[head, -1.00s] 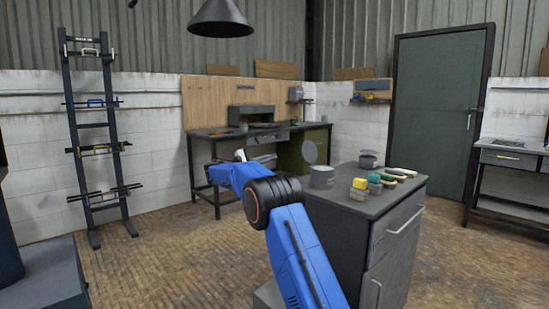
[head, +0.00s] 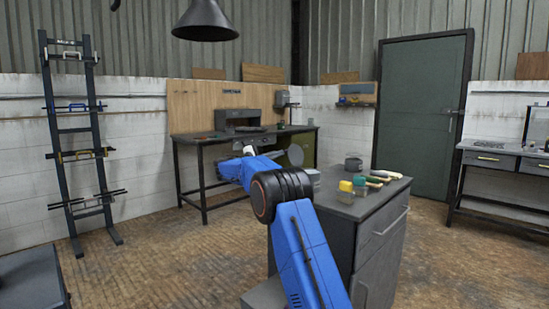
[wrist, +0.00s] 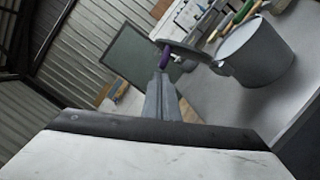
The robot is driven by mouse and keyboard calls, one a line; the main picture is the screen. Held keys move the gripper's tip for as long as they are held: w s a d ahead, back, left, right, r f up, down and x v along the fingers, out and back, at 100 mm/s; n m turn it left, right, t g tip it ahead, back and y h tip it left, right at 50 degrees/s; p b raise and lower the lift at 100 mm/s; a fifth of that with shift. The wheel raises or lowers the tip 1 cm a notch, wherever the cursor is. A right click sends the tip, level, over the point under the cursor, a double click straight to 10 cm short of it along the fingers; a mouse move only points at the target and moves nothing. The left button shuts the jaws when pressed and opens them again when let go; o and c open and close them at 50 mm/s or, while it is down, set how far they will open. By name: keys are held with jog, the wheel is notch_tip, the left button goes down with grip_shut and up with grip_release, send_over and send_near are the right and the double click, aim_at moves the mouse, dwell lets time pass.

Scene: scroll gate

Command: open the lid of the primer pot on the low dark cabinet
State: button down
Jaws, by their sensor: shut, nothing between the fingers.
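The grey primer pot (head: 316,178) stands on the low dark cabinet (head: 345,205), partly hidden behind my arm in the head view. Its round lid (head: 295,155) stands raised, tilted up from the rim. In the wrist view the pot (wrist: 258,52) is at the upper right, its mouth uncovered. The lid (wrist: 195,49) shows nearly edge-on beside the rim, with a purple knob (wrist: 165,56) on its outer side. My gripper (wrist: 161,76) is shut and empty, its tips close to the knob. I cannot tell whether they touch.
Yellow and green blocks (head: 350,187) and several brushes (head: 383,175) lie to the right of the primer pot. A workbench (head: 190,160) stands behind. Open floor (head: 160,260) lies to the left.

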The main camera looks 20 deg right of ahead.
dwell(0.3)
jog(key=shift+s+d+r+m, duration=0.25)
jog(key=shift+s+r+m, duration=0.45)
jog(key=shift+r, duration=0.15)
